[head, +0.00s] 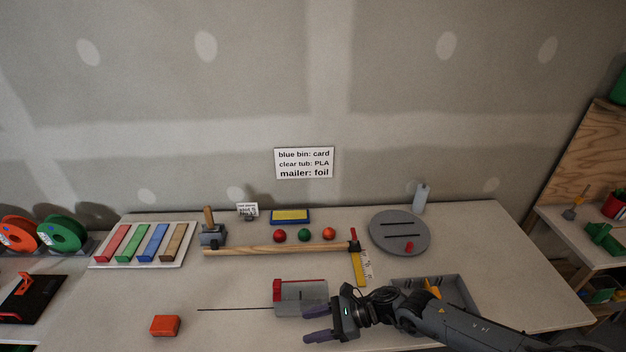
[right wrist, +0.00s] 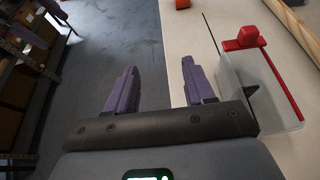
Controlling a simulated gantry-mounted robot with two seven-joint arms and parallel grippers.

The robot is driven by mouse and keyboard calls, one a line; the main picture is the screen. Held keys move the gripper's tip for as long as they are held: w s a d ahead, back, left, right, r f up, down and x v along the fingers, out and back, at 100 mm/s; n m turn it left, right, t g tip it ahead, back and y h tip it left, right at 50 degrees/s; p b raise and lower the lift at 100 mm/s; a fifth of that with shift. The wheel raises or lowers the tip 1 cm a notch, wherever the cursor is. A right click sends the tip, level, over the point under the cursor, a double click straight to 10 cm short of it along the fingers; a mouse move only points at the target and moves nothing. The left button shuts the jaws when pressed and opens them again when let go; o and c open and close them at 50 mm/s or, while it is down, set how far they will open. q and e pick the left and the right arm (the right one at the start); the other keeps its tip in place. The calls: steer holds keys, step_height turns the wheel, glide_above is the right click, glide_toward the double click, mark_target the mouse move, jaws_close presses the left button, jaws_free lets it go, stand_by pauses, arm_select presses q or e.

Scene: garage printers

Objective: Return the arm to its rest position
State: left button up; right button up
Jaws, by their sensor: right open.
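My right gripper (head: 318,324) is open and empty over the front edge of the workbench, its purple fingers pointing left. In the right wrist view its two fingers (right wrist: 158,92) are spread apart with nothing between them. One finger lies over the floor and the other by the bench edge. My right arm (head: 450,322) reaches in from the lower right of the head view, over the front of a grey tray. My left gripper does not show in either view.
The workbench (head: 120,305) holds a clear part with a red bar (head: 300,297) just behind the gripper. An orange-red block (head: 165,325) sits front left. A wooden rail (head: 280,249), a grey disc (head: 400,235) and a grey tray (head: 465,292) stand farther back or right.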

steer(key=s+a+m+t+y, duration=0.2)
steer(key=s+a+m, duration=0.55)
steer(key=a, duration=0.45)
steer(key=s+a+r+m+t+h, duration=0.1)
steer(key=s+a+r+m+t, duration=0.4)
steer(key=m, duration=0.9)
steer(key=s+d+f+m+t+h, duration=0.1)
steer(key=d+f+m+t+h, duration=0.2)
steer(key=d+m+h, duration=1.15)
steer(key=s+d+f+m+g, duration=0.25)
steer(key=s+d+m, duration=0.5)
steer(key=d, duration=0.45)
steer(key=s+d+f+m+g, duration=0.2)
steer(key=s+d+m+g, duration=0.1)
steer(key=s+d+m, duration=0.55)
steer(key=w+d+r+p, duration=0.1)
steer(key=d+r+p, duration=0.2)
steer(key=r+p, duration=1.6)
steer(key=shift+d+m, duration=0.2)
steer(key=shift+m, duration=0.1)
